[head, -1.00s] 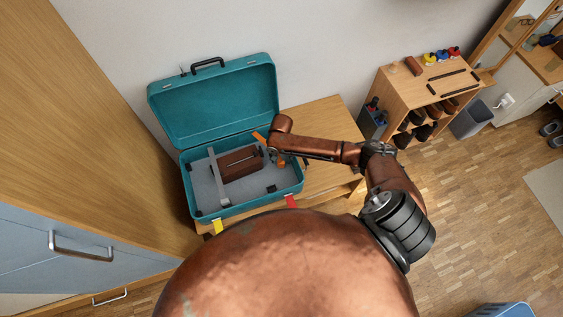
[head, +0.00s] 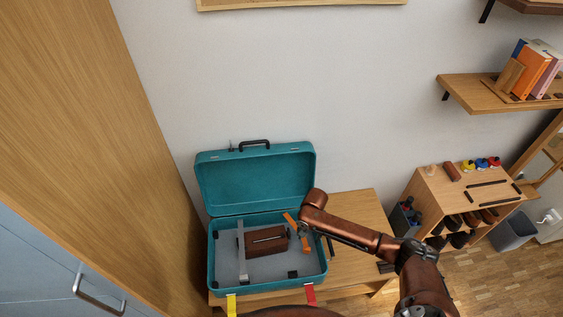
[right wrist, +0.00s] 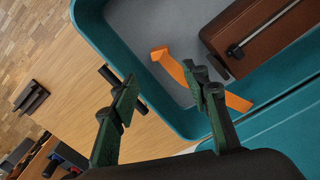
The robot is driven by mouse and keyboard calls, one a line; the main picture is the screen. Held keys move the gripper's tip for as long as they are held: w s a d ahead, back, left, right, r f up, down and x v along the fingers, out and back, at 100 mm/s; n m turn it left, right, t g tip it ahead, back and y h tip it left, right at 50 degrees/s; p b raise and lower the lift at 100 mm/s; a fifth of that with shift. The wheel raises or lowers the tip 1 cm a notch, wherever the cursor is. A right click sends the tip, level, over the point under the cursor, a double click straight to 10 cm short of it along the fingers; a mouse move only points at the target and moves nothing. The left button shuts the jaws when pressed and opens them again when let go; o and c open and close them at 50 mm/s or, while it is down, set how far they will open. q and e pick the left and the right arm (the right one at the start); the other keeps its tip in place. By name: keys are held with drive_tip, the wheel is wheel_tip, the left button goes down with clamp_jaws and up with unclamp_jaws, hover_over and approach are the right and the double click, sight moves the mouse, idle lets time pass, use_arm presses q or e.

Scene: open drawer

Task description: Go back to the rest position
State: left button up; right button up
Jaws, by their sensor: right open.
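My right gripper (right wrist: 165,92) is open in the right wrist view, its two dark green fingers apart with nothing held between them. In the head view the right gripper (head: 304,231) is small and partly hidden by my arm, above the right side of the open teal suitcase (head: 212,262). An orange tool (right wrist: 172,66) lies in the suitcase beyond the fingers, partly covered by one of them. My left gripper does not show.
The suitcase stands on a wooden table (head: 355,207), its lid up against the wall. Inside are a brown box (head: 266,247) and a grey bar (head: 242,255). Dark pieces (right wrist: 31,97) lie on the table. A wooden shelf unit (head: 440,192) and a grey bin (head: 512,232) are at right.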

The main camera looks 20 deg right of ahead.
drive_tip(key=s+a+f+n+t+y, duration=0.15)
drive_tip(key=s+a+n, duration=0.35)
drive_tip(key=s+a, duration=0.5)
drive_tip(key=s+d+r+n+t+h, duration=0.1)
drive_tip(key=s+d+r, duration=0.4)
drive_tip(key=s, duration=0.4)
drive_tip(key=s+d+r+n+t+h, duration=0.1)
drive_tip(key=s+d+r, duration=0.1)
drive_tip(key=s+d, duration=0.6)
drive_tip(key=s+a+f+n+g, duration=0.1)
drive_tip(key=s+f, duration=0.1)
drive_tip(key=f, duration=1.4)
drive_tip(key=s+f+g, duration=0.1)
drive_tip(key=s+f, duration=0.2)
drive_tip(key=f, duration=1.2)
drive_tip(key=s+f, duration=1.5)
drive_tip(key=s, duration=0.3)
drive_tip(key=shift+s+n+g, duration=0.3)
drive_tip(key=shift+g, duration=0.15)
